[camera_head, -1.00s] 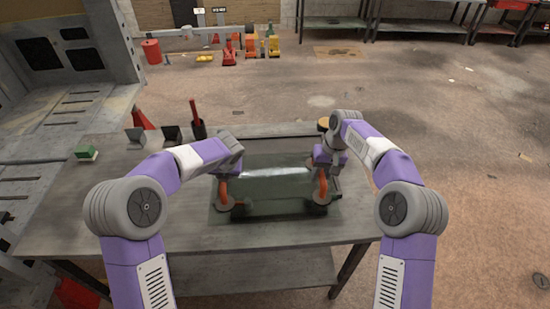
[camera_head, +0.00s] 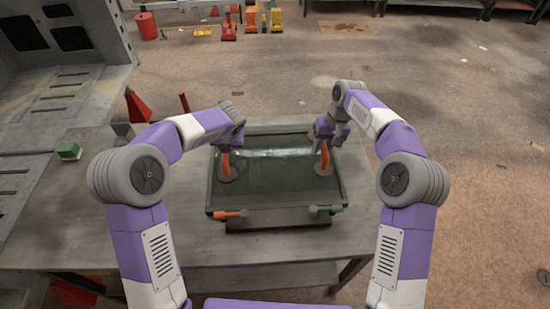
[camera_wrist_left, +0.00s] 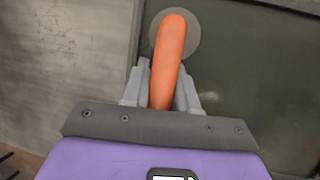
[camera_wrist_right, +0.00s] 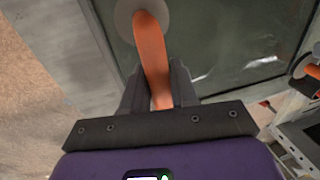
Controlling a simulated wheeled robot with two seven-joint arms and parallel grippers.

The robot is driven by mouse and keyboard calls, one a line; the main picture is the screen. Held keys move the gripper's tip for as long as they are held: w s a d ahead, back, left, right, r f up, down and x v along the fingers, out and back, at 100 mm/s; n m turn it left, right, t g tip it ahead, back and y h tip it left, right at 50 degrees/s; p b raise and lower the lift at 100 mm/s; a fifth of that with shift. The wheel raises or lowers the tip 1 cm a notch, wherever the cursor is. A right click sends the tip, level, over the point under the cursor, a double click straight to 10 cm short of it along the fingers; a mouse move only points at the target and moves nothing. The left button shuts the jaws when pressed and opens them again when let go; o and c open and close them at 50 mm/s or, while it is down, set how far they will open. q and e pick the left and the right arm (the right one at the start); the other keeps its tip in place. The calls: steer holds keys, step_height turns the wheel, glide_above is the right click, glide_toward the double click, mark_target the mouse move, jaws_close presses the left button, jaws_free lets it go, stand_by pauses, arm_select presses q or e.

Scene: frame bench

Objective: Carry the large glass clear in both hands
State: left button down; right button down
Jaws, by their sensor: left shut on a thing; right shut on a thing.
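The large glass (camera_head: 280,172) is a dark greenish clear pane seen over the dark frame (camera_head: 212,190) on the bench; I cannot tell whether they touch. Two orange handles with round grey pads sit on the pane. My left gripper (camera_head: 227,152) is shut on the left handle (camera_head: 225,165), also filling the jaws in the left wrist view (camera_wrist_left: 170,50). My right gripper (camera_head: 325,142) is shut on the right handle (camera_head: 324,158), seen between the fingers in the right wrist view (camera_wrist_right: 149,45). The pane's far edge is hard to tell from the frame.
A small green block (camera_head: 68,151) lies at left on the grey bench (camera_head: 100,230). A large grey machine (camera_head: 60,70) stands left. Open floor lies to the right.

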mark_target(320, 158)
arm_select(q)
steer(key=shift+w+r, duration=0.15)
steer(key=shift+w, duration=0.15)
arm_select(e)
steer(key=shift+w+r, duration=0.15)
steer(key=shift+w, duration=0.1)
arm_select(q)
steer(key=shift+s, duration=0.1)
arm_select(e)
steer(key=shift+s, duration=0.1)
